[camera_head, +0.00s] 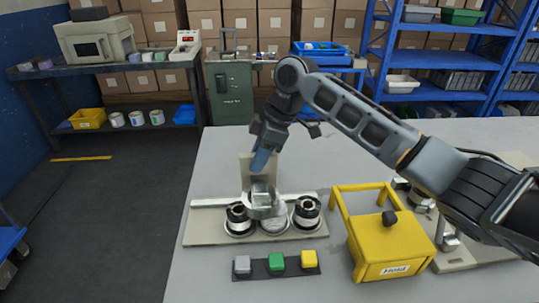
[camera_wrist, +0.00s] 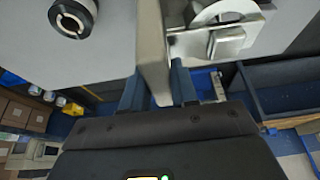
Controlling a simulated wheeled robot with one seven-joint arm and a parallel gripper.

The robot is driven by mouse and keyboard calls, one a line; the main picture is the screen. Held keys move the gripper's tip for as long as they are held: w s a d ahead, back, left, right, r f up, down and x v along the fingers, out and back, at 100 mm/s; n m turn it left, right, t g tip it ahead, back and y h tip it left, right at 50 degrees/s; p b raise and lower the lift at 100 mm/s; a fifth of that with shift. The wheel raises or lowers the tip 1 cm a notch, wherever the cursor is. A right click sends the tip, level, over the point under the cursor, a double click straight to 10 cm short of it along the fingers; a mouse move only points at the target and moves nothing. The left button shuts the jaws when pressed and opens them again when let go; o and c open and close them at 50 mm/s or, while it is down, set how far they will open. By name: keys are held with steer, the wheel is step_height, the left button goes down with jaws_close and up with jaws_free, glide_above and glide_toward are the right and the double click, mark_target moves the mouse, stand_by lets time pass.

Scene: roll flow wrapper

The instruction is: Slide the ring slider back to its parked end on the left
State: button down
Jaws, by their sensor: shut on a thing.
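The ring slider (camera_head: 262,207) is a pale grey metal ring with an upright block, at about the middle of the wrapper's base plate (camera_head: 205,235). It stands between the left black-and-white roll (camera_head: 238,216) and the right one (camera_head: 307,210), over a pale disc (camera_head: 273,224). A white rail (camera_head: 215,202) runs left and right behind it. My gripper (camera_head: 262,163) points down at the slider from above. In the wrist view, the fingers (camera_wrist: 158,90) are shut on an upright metal piece (camera_wrist: 152,50), which seems to be the slider's handle. The contact is partly hidden in the head view.
Grey, green and yellow buttons (camera_head: 276,264) sit in front of the base plate. A yellow box marked "Mold" (camera_head: 392,254), with a yellow frame, stands to the right. The table left of the base plate is clear.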

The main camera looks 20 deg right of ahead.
steer(key=w+a, duration=0.4)
steer(key=a, duration=0.9)
steer(key=shift+w+a, duration=0.15)
steer(key=shift+a, duration=0.05)
steer(key=shift+r, duration=0.1)
steer(key=c, duration=1.1)
jaws_free()
steer(key=shift+a, duration=0.15)
steer(key=shift+o, duration=0.7)
steer(key=w+v, duration=0.1)
steer(key=v, duration=0.6)
steer(key=shift+s+d+r, duration=0.25)
steer(key=shift+s, duration=0.3)
